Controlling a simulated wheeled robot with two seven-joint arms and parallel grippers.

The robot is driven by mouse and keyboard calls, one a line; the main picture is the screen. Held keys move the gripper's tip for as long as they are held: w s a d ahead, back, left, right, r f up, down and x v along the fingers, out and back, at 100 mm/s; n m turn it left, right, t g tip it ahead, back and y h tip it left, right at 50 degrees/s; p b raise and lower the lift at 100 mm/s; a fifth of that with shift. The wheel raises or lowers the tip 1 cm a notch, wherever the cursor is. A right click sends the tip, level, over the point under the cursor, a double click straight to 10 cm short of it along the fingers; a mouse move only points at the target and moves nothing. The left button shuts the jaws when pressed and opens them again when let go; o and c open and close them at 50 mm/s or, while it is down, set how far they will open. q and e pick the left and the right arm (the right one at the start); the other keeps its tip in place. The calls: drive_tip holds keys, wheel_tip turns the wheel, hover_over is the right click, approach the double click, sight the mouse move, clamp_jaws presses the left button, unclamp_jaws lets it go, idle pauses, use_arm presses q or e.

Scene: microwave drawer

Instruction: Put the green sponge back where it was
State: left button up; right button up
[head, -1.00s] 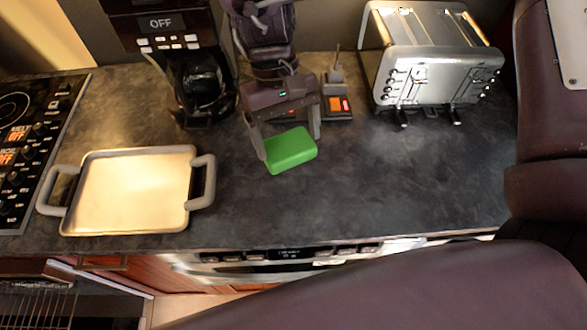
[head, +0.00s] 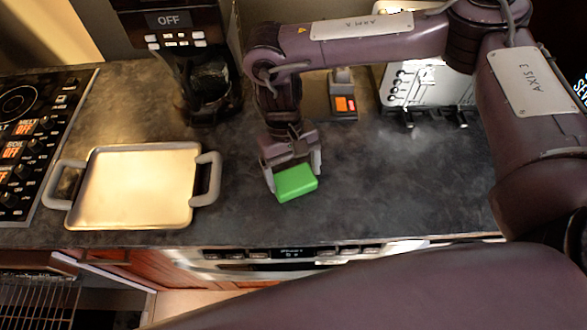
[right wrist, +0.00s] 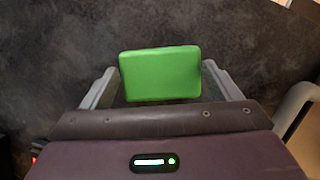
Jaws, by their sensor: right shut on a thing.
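The green sponge (head: 296,183) is between the fingers of my right gripper (head: 292,176), over the dark countertop, to the right of the tray. My right gripper is shut on it. In the right wrist view the sponge (right wrist: 161,74) fills the space between the two grey fingers of the right gripper (right wrist: 161,88). I cannot tell whether the sponge touches the counter or is just above it. My left gripper does not show in any view.
A metal tray with grey handles (head: 137,187) lies on the counter (head: 400,190). A coffee maker (head: 205,90) stands at the back and a silver toaster (head: 428,92) at the back right, partly behind my arm. A cooktop (head: 30,140) is at the left. The front right counter is clear.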

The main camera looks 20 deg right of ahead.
drive_tip(key=shift+s+f, duration=0.1)
drive_tip(key=o, duration=1.9)
drive_tip(key=b+v, duration=0.1)
drive_tip(key=v, duration=1.1)
